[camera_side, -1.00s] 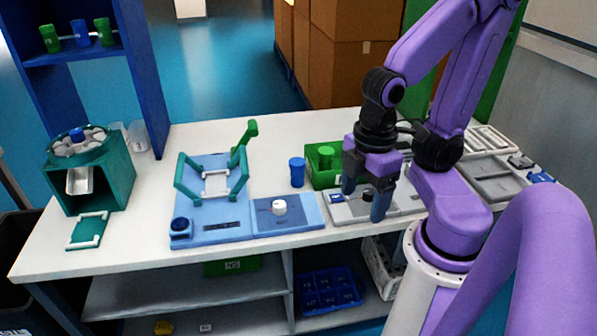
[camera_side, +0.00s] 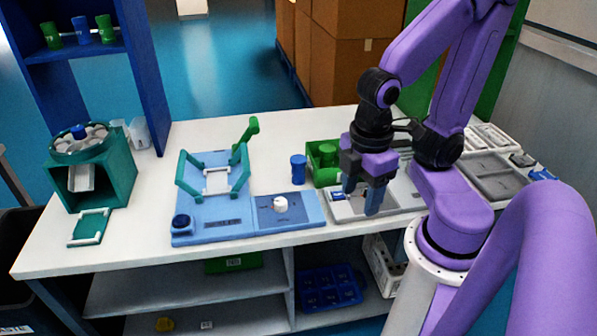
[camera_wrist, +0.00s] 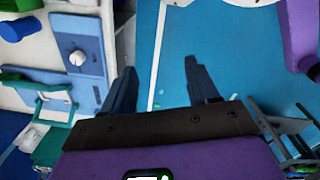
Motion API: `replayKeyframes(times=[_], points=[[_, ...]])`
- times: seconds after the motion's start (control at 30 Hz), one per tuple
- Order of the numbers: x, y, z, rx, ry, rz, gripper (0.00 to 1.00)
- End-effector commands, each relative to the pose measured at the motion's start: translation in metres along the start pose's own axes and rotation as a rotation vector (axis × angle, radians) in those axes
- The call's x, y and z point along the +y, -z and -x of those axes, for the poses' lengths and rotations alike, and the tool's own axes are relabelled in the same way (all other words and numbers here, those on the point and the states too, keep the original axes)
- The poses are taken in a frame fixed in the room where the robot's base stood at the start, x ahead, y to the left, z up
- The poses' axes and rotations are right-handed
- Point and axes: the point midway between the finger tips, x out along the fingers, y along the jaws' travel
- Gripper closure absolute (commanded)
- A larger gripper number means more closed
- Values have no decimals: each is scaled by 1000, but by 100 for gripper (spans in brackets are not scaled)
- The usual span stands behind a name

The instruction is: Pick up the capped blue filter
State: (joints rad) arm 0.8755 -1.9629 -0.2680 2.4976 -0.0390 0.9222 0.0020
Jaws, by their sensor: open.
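A blue capped cylinder (camera_side: 298,169), which looks like the blue filter, stands upright on the white table just left of a green box. In the wrist view, a blue cylinder (camera_wrist: 20,28) shows at the upper left, partly cut off by the edge. My gripper (camera_side: 362,192) is open and points down over the grey fixture, to the right of the blue cylinder and apart from it. In the wrist view, the two dark fingers (camera_wrist: 160,68) are spread with nothing between them.
A green box (camera_side: 323,176) holding a green cylinder stands right beside the blue cylinder. A light-blue fixture with a white knob (camera_side: 281,204) lies in front of it. A green lever (camera_side: 246,134) rises to the left. The table behind is clear.

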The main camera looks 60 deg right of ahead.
Motion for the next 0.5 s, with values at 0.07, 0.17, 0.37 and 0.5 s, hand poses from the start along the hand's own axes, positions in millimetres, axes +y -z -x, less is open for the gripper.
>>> replayKeyframes(times=[0.07, 0.17, 0.37, 0.5], points=[[14, 2, -9, -69, -46, 21, 41], [41, 3, -24, -192, -130, 67, 41], [99, 6, -48, -461, -287, 201, 41], [135, 9, -63, -639, -371, 317, 41]])
